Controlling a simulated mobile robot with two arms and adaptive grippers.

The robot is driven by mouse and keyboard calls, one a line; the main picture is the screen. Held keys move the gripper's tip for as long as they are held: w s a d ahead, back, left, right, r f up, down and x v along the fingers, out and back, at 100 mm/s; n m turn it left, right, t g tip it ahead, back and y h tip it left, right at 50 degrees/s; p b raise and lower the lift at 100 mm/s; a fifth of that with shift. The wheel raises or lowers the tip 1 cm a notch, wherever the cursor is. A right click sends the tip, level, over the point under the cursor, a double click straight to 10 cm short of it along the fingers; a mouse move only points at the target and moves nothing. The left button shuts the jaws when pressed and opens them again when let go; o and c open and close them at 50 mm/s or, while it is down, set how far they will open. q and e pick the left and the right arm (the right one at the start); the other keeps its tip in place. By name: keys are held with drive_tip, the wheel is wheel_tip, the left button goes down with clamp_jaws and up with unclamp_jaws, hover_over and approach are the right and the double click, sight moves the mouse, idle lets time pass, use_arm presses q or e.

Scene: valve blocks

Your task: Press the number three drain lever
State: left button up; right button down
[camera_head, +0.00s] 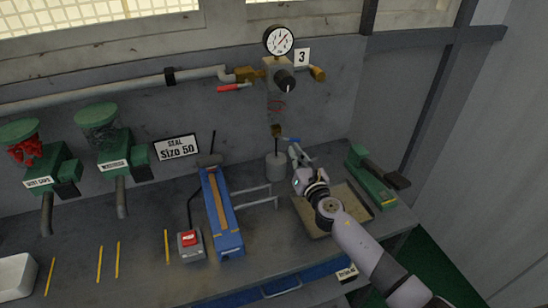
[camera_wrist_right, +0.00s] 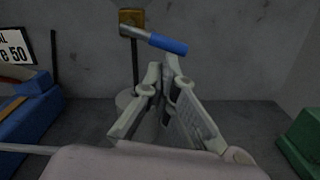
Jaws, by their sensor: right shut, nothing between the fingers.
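The drain lever is a blue-sleeved handle (camera_head: 291,140) on a small brass valve (camera_head: 276,130), below the gauge block marked with a number 3 sign (camera_head: 302,57). In the right wrist view the blue lever (camera_wrist_right: 168,44) sticks out to the right of the brass valve (camera_wrist_right: 131,17), tilted slightly down. My right gripper (camera_head: 294,150) is shut and empty, its fingertips close to the lever. In the wrist view the fingertips (camera_wrist_right: 165,70) sit just below the blue sleeve in the picture; I cannot tell whether they touch it. My left gripper is not in view.
A grey cup (camera_head: 276,168) stands under the valve. A shallow tray (camera_head: 361,205) lies below my right arm. A green stapler-like tool (camera_head: 370,181) is to the right, a blue sealer (camera_head: 221,215) and metal rails (camera_head: 257,201) to the left. A red-handled valve (camera_head: 234,87) is higher up.

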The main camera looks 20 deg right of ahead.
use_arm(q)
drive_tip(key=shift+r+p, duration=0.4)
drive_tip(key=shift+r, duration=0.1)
use_arm(e)
drive_tip(key=shift+d+r+n, duration=0.25)
drive_tip(key=shift+r+n, duration=0.05)
drive_tip(key=shift+n, duration=0.4)
drive_tip(key=shift+d+r+n, duration=0.2)
drive_tip(key=shift+r+n, duration=0.05)
drive_tip(key=shift+n, duration=0.45)
